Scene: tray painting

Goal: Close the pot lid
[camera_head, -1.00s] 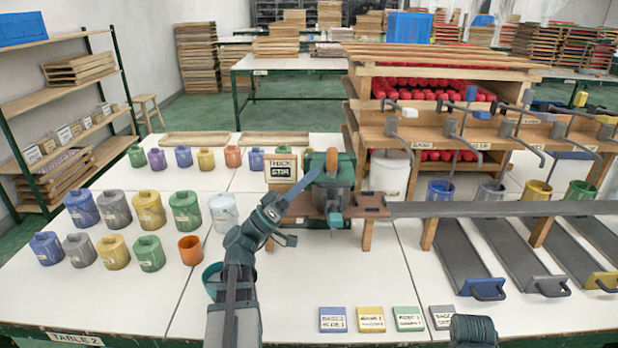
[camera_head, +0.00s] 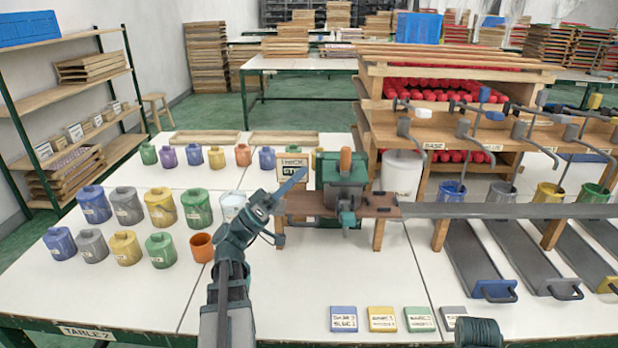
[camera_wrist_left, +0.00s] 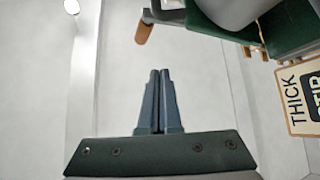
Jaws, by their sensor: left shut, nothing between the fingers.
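My right gripper is out of view.
A "THICK STIR" sign (camera_head: 292,168) stands just behind my left fingers. Several coloured paint cans (camera_head: 160,207) and an orange cup (camera_head: 202,247) stand at left. Label cards (camera_head: 382,319) lie at the front. A white bucket (camera_head: 402,174) is right of the pot.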

